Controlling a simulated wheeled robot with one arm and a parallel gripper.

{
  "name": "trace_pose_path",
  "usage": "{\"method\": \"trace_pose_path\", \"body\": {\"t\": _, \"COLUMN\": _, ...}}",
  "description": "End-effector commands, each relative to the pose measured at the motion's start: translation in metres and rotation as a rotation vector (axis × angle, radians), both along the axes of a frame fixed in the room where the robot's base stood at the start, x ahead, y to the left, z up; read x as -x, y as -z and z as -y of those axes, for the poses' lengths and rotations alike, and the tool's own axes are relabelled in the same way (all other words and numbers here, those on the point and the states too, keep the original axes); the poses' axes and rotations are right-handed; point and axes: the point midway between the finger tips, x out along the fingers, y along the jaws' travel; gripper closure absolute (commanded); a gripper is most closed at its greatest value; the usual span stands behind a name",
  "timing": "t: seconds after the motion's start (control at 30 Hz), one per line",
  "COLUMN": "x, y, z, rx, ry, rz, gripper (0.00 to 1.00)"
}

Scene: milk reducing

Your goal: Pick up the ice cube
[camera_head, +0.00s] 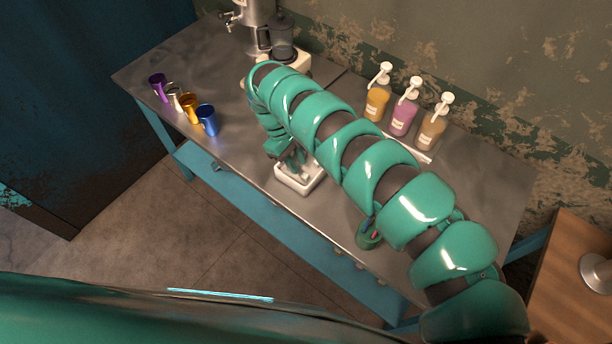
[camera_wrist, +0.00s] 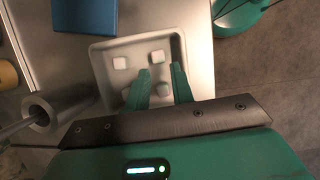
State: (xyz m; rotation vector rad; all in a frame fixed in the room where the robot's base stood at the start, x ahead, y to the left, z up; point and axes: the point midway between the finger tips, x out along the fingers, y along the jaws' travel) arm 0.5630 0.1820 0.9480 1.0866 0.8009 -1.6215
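A white square tray (camera_wrist: 103,67) holds several small white ice cubes, such as one at its upper left (camera_wrist: 120,62) and one at its upper middle (camera_wrist: 157,56). Another ice cube (camera_wrist: 163,90) shows between the fingers of my gripper (camera_wrist: 161,82). The two green fingers are apart, and I see no contact with this cube. One more cube at the lower left is partly hidden by the left finger. In the head view my gripper (camera_head: 293,160) is over the tray (camera_head: 292,184), near the table's front edge, and the arm hides part of it.
The metal table (camera_head: 235,147) also bears several coloured mugs (camera_head: 190,104) at left, a machine with a jug (camera_head: 282,45) at the back, and pump bottles (camera_head: 404,118) at back right. In the wrist view a blue object (camera_wrist: 85,15) and a grey cylinder (camera_wrist: 60,108) are near the tray.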

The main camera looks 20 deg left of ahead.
Motion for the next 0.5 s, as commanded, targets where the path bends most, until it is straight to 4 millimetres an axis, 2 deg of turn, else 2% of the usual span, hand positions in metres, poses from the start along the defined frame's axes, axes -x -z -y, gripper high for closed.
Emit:
{"method": "trace_pose_path", "body": {"t": 0.23, "x": 0.005, "y": 0.032, "z": 0.011, "rx": 0.004, "ry": -0.004, "rz": -0.003, "gripper": 0.76}}
{"method": "trace_pose_path", "body": {"t": 0.5, "x": 0.004, "y": 0.037, "z": 0.012, "rx": 0.003, "ry": -0.004, "rz": -0.001, "gripper": 0.76}}
